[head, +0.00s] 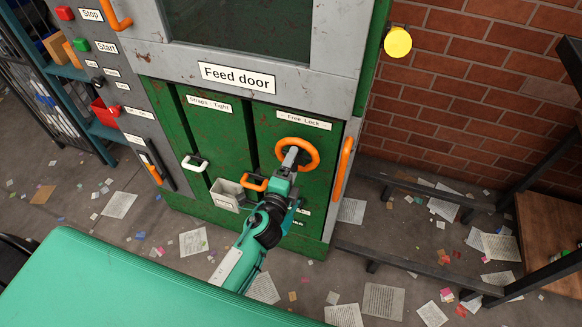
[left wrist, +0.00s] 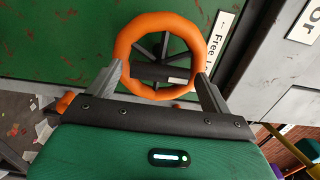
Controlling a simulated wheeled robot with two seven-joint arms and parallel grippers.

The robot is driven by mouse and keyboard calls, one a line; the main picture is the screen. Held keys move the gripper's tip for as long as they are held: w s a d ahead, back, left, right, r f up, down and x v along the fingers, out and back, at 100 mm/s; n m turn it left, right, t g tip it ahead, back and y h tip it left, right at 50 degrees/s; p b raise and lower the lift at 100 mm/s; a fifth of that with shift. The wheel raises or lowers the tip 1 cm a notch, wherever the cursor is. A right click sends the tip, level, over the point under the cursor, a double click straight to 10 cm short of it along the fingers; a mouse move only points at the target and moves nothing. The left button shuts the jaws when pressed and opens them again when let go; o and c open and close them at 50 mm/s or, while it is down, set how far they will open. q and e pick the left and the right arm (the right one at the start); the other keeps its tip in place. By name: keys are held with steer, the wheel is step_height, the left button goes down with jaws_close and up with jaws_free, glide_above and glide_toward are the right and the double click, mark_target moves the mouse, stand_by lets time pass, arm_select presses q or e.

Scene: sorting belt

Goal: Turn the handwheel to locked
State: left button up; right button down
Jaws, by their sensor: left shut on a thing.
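The handwheel (head: 316,153) is an orange ring with dark spokes on the green feed door panel (head: 265,130), under a label (head: 303,119) reading "Free" and "Lock". My left gripper (head: 291,158) reaches it from below and is shut on it. In the left wrist view the handwheel (left wrist: 122,45) stands upright in the picture, with the two grey fingers (left wrist: 160,80) against the left and right of its lower rim. I cannot tell from the frames which setting the wheel is at. My right gripper is not in view.
An orange lever (head: 254,182) and a white handle (head: 194,163) sit left of the wheel; an orange bar handle (head: 343,168) is to its right. A small grey box (head: 228,194) is on the door. Papers litter the floor, and a dark metal frame (head: 430,185) stands at right.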

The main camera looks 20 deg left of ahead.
arm_select(q)
steer(key=o, duration=0.9)
steer(key=shift+c, duration=0.2)
steer(key=s+b, duration=0.1)
steer(key=s, duration=0.3)
steer(key=shift+s+f, duration=0.15)
steer(key=shift+f, duration=0.05)
steer(key=s+b, duration=0.3)
steer(key=s, duration=0.6)
steer(key=shift+s+a+r, duration=0.15)
steer(key=shift+s+a, duration=0.05)
steer(key=shift+s, duration=0.05)
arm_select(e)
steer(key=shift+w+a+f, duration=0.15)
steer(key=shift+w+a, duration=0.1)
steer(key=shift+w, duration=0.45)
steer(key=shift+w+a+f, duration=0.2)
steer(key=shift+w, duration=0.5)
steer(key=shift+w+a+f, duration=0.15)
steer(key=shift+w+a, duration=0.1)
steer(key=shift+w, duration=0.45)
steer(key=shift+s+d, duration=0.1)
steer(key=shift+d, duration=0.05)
